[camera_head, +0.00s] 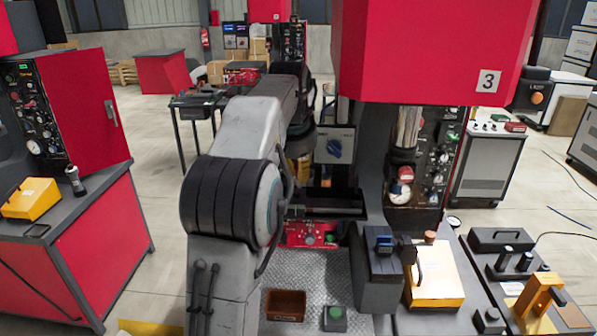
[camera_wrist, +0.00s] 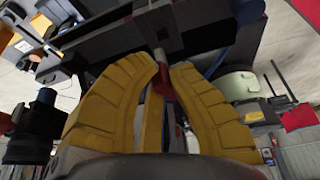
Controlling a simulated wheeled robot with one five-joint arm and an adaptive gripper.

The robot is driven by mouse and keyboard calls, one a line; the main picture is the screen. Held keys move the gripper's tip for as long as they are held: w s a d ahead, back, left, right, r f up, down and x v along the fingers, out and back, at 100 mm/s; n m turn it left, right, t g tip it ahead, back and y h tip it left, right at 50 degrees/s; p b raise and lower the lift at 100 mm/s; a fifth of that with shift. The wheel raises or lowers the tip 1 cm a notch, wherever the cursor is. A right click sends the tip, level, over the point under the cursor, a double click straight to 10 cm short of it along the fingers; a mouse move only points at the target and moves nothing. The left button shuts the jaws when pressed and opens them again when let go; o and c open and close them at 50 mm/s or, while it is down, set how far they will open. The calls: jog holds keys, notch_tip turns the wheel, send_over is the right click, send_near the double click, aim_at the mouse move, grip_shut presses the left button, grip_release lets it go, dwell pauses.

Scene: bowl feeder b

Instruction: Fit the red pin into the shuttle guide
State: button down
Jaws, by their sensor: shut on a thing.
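A small red piece, which looks like the red pin (camera_wrist: 163,85), shows between the fingertips. A silver rod or post (camera_wrist: 161,58) stands just beyond it, against a dark bar (camera_wrist: 110,42); I cannot tell whether they touch. I cannot tell for sure which part is the shuttle guide. In the head view, my gripper (camera_head: 300,168) shows only as a bit of yellow behind my arm, in front of the machine, and the pin is hidden.
The red machine marked 3 (camera_head: 430,50) overhangs close to the right of my arm. A blue-handled block (camera_head: 380,262) and a yellow box (camera_head: 436,275) stand at the lower right. A red cabinet bench (camera_head: 90,225) is at left. Open floor (camera_head: 150,240) lies between.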

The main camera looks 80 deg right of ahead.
jog(key=shift+r, duration=0.25)
